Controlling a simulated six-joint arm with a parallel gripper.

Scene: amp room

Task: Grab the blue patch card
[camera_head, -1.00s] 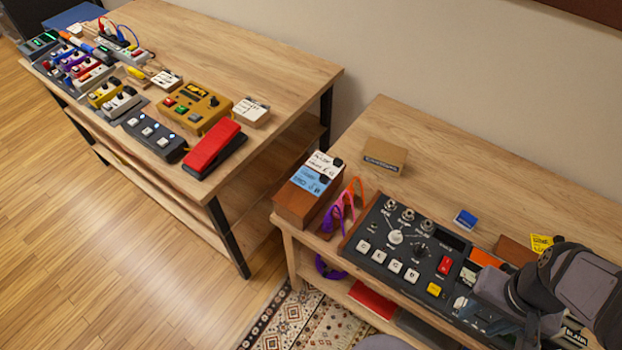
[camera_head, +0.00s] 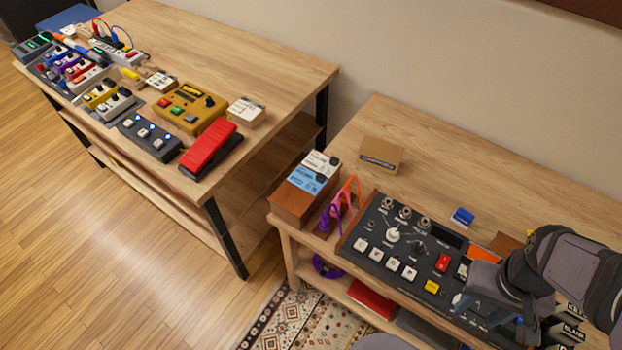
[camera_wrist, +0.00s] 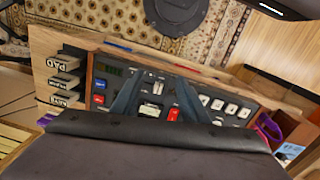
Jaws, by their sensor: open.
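The light blue patch card (camera_head: 306,179) stands in a wooden card box (camera_head: 293,204) at the left end of the right table, in front of a white card (camera_head: 321,163). Its print is too small to read. My gripper (camera_head: 480,290) is over the right part of the dark control console, well to the right of the box. In the wrist view my gripper (camera_wrist: 160,100) shows two spread fingers with nothing held between them; the console's buttons lie beneath. A pale card edge (camera_wrist: 289,150) shows at the lower right there, partly cut off.
The console (camera_head: 400,240) fills the table's front. Purple and orange cables (camera_head: 338,205) hang on a stand between box and console. A cardboard box (camera_head: 381,155) and a small blue object (camera_head: 463,216) stand behind. A second table (camera_head: 235,60) with pedals is at left.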

